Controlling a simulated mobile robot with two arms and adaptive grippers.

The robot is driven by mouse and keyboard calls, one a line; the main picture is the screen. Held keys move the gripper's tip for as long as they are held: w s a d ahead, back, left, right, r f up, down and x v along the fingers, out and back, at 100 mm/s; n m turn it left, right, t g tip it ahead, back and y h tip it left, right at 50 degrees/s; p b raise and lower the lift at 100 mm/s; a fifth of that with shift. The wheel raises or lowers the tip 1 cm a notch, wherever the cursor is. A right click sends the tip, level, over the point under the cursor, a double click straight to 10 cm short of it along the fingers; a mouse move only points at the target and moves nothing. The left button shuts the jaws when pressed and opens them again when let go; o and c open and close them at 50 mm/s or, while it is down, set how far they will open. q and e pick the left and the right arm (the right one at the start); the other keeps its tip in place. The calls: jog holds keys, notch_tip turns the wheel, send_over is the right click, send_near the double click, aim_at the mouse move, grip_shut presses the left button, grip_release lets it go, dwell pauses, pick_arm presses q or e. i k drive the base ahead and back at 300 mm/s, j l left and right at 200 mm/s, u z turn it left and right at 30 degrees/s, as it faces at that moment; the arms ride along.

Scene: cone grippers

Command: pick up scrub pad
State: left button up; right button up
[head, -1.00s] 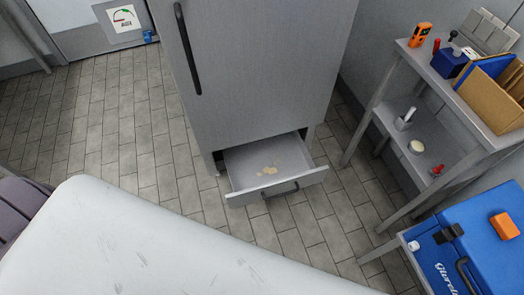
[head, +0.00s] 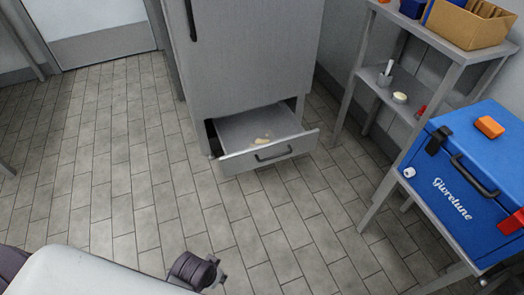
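I cannot tell for certain which thing is the scrub pad. A small orange block (head: 489,127) lies on top of the blue case at the right. A round cream-coloured piece (head: 400,97) lies on the lower shelf of the grey rack. Small tan pieces (head: 262,139) lie in the open drawer (head: 268,153) of the grey cabinet. No gripper fingers show. A dark part (head: 195,272) at the bottom edge appears to belong to my arm.
The tall grey cabinet (head: 245,50) stands at the centre back, its bottom drawer pulled out. The blue case (head: 455,170) with a black handle sits on a grey stand. The rack (head: 445,50) holds a cardboard box (head: 470,22). The tiled floor (head: 130,195) is clear in front.

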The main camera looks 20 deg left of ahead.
aim_at(490, 128)
jog(key=i+j+z, duration=0.25)
jog(key=i+z, duration=0.15)
jog(key=i, duration=0.2)
jog(key=i+j+z, duration=0.35)
jog(key=i, duration=0.2)
